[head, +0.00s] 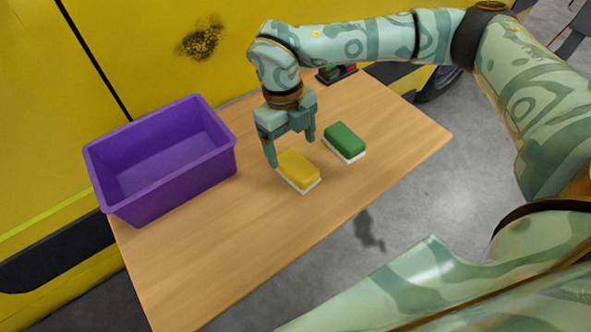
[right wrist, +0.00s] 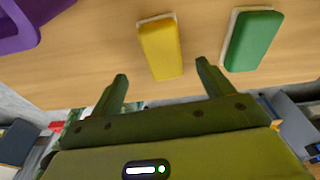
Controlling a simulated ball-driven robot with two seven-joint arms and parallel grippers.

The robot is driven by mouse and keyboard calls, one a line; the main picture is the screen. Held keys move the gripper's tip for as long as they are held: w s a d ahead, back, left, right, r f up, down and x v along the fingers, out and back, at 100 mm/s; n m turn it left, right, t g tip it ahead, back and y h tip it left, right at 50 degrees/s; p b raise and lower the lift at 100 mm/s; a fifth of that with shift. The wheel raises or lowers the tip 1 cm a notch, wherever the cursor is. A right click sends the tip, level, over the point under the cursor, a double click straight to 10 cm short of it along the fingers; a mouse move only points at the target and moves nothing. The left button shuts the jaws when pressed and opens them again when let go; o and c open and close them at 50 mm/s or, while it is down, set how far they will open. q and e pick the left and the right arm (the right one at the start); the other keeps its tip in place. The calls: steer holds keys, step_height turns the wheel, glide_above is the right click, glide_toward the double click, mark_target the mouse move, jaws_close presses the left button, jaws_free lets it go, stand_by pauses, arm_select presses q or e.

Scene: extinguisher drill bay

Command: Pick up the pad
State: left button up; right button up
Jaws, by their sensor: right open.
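A yellow pad (head: 299,167) with a white underside lies on the wooden table, and it also shows in the right wrist view (right wrist: 160,50). A green pad (head: 345,140) with a white underside lies to its right, apart from it, and shows in the right wrist view (right wrist: 252,40). My right gripper (head: 291,150) is open and empty at the yellow pad, fingers pointing down. In the right wrist view the yellow pad lies ahead between the lines of the two fingertips (right wrist: 162,70), with nothing held. My left gripper is not in view.
A purple open bin (head: 160,190) stands on the table (head: 225,250) at the left and looks empty. A small dark object with red and green parts (head: 337,73) sits at the back edge. A yellow vehicle (head: 60,60) is behind. The table's front part is clear.

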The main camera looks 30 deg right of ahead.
mark_target(297, 164)
steer(key=f, duration=0.2)
steer(key=f+b, duration=0.1)
steer(key=f, duration=0.2)
steer(key=s+f+b, duration=0.1)
steer(key=f, duration=0.1)
steer(key=shift+d+f, duration=0.15)
steer(key=shift+d, duration=0.25)
steer(key=shift+c, duration=0.9)
steer(key=c, duration=0.9)
